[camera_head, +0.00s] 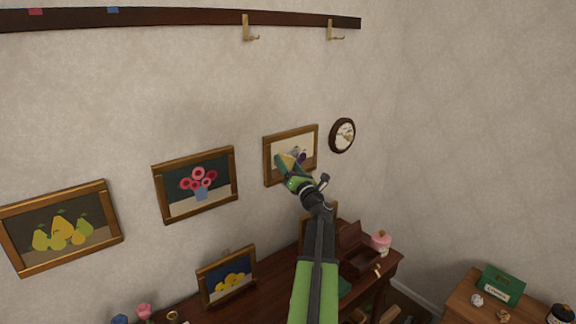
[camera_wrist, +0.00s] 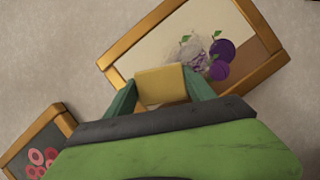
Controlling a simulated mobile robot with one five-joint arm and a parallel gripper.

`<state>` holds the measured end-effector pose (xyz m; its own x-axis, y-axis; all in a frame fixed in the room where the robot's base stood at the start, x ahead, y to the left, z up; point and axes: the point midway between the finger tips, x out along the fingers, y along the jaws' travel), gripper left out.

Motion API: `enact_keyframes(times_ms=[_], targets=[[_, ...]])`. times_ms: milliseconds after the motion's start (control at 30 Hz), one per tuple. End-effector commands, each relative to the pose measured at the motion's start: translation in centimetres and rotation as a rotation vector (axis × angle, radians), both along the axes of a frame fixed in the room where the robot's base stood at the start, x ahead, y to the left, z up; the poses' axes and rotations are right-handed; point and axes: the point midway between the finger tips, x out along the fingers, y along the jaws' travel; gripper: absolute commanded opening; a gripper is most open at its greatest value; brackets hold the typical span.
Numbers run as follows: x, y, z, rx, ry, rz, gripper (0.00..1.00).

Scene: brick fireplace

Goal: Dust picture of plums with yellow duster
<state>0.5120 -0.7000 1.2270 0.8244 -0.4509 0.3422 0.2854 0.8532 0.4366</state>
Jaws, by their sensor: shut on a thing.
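The picture of plums (camera_head: 300,142) hangs on the wall in a wooden frame. In the wrist view (camera_wrist: 150,55) it looks tilted and shows purple plums with green leaves. A pale greyish patch (camera_wrist: 188,50), which looks like dust, covers part of the fruit. My gripper (camera_head: 288,167) is in front of the picture's lower left part. It is shut on the yellow duster (camera_wrist: 162,84), whose block shows between the fingers. The duster overlaps the picture's lower area in the wrist view; I cannot tell whether it touches.
A picture of flowers (camera_head: 197,184) and one of pears (camera_head: 62,228) hang to the left. A round clock (camera_head: 342,135) hangs at right. A dark rail with hooks (camera_head: 180,17) runs above. A wooden desk (camera_head: 265,290) with small items stands below.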

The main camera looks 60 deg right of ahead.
Motion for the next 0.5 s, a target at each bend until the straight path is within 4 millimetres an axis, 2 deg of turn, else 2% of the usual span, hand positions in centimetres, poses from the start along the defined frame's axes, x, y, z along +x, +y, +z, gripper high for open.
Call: enact_keyframes(times_ms=[167,500], targets=[[-0.3,-0.9,0.0,0.000,0.000,-0.001,0.30],[-1.5,-3.8,0.0,0.000,-0.001,-0.001,0.30]])
